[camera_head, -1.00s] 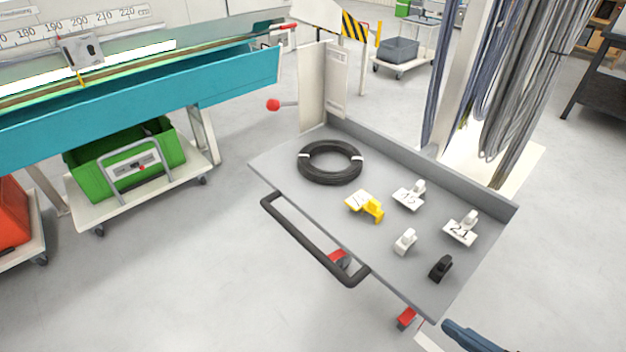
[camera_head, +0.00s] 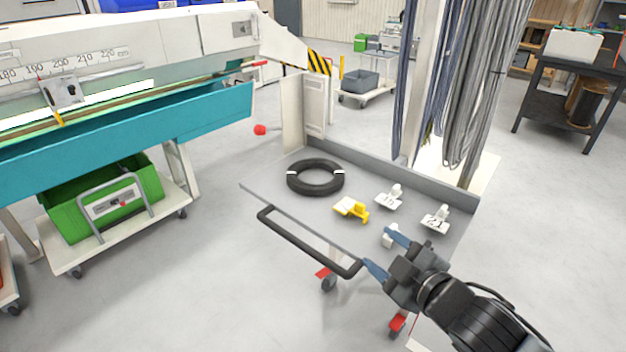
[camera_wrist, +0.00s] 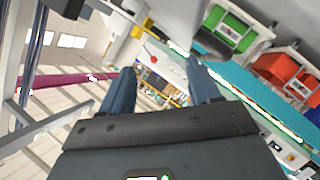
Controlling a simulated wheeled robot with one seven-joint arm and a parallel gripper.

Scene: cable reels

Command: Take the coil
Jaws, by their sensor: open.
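The coil (camera_head: 315,190) is a black ring of cable with white ties. It lies flat on the grey cart top (camera_head: 265,184), near its back left. My gripper (camera_head: 382,252) has blue fingers spread apart and is empty. In the head view it appears over the front right part of the cart, to the right of the coil and apart from it. In the wrist view both fingers (camera_wrist: 158,82) are spread, and no coil is visible between them.
A yellow clip (camera_head: 351,209) and white numbered clips (camera_head: 389,197) (camera_head: 436,219) sit on the cart. Another white clip (camera_head: 389,237) is near my gripper. The cart has a black handle (camera_head: 305,240). Grey cables (camera_head: 470,90) hang behind; a teal bench (camera_head: 130,126) stands left.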

